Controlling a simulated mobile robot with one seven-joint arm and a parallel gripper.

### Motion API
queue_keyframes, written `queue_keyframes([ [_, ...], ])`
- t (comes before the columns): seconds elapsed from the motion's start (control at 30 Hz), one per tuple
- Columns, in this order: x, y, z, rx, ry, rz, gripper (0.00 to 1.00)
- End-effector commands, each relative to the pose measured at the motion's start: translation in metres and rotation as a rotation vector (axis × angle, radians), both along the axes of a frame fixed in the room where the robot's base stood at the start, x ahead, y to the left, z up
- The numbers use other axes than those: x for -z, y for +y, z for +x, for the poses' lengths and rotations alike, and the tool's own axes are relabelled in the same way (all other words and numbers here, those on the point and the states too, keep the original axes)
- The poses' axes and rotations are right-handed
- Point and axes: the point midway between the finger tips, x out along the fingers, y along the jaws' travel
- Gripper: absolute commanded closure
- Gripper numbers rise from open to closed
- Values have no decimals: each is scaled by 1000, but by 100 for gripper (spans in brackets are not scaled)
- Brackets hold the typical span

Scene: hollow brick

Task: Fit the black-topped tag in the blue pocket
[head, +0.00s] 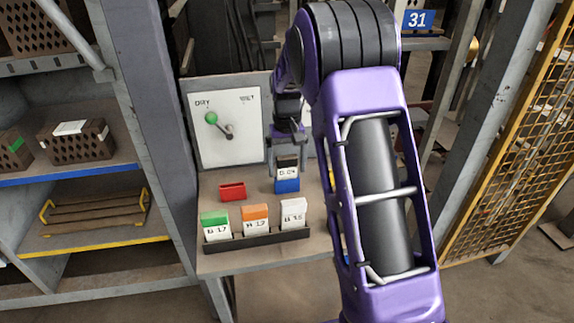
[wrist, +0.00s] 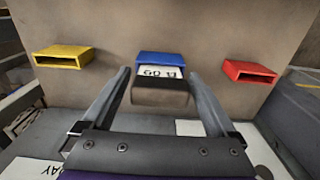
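The black-topped tag (wrist: 160,92) stands in the blue pocket (wrist: 160,58), its white label partly showing above the pocket's rim. In the head view the tag (head: 287,172) reads like "D 04" and sits upright in the blue pocket (head: 287,186). My gripper (wrist: 160,76) is open, with one finger on each side of the tag. Narrow gaps show between the fingers and the tag's black top. In the head view my gripper (head: 288,158) is right above the pocket. How deep the tag sits is hidden.
A red pocket (head: 232,191) and a yellow pocket (wrist: 62,57) flank the blue one. A dark rack (head: 258,242) in front holds green, orange and white-topped tags. A DRY/WET dial board (head: 228,105) stands at the back left.

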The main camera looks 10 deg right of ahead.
Motion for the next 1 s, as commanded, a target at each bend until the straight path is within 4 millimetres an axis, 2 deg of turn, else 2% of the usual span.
queue_keyframes([
  [0.27,-1,0,0,0,0,0,0],
  [0.43,-17,0,1,0,-2,0,0],
  [1.0,-146,0,1,1,-3,0,0],
])
